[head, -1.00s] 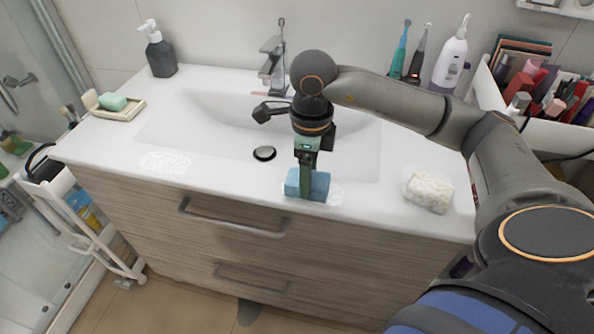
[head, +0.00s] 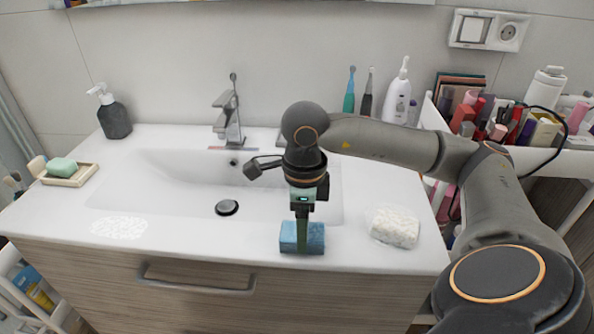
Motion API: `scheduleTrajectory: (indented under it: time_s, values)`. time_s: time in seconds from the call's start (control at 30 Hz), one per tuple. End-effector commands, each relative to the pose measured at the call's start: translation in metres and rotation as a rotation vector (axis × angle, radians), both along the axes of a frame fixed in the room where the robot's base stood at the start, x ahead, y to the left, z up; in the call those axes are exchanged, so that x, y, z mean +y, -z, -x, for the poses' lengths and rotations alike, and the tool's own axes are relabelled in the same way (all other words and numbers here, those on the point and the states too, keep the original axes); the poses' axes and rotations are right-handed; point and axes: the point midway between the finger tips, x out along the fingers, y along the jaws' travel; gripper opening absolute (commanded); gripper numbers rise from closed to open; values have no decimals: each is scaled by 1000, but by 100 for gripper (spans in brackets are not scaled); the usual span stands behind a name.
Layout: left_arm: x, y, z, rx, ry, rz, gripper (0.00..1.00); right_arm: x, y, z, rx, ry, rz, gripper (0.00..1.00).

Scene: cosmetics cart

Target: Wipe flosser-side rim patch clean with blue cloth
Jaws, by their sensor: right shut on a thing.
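My right gripper (head: 302,222) points down at the front rim of the white sink and is shut on the blue cloth (head: 316,238), a folded block that appears to rest on the rim. No white speckled marks show around the cloth. What lies under it is hidden. Another white speckled patch (head: 119,228) lies on the front rim at the left. The white flosser (head: 397,97) stands upright at the back right of the counter. My left gripper is not in view.
A white textured bundle (head: 395,228) lies on the rim right of the cloth. The faucet (head: 228,118) stands behind the basin. A soap dish (head: 70,175) and a dark dispenser (head: 114,118) are at left. A crowded cosmetics cart (head: 508,150) stands at right.

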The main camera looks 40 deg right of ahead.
Motion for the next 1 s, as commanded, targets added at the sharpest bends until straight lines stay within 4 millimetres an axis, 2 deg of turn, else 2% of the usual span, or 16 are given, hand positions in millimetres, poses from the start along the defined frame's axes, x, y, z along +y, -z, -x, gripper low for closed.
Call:
scheduleTrajectory:
  time_s: [0.5, 0.77, 1.0]
  values:
    - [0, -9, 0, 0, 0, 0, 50, 28, 1, -34, -2, 0, -2, 25]
    - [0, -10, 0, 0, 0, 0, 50, 35, 2, -40, 0, 0, -3, 25]
    - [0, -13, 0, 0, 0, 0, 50, 49, 1, -56, 0, -2, -3, 25]
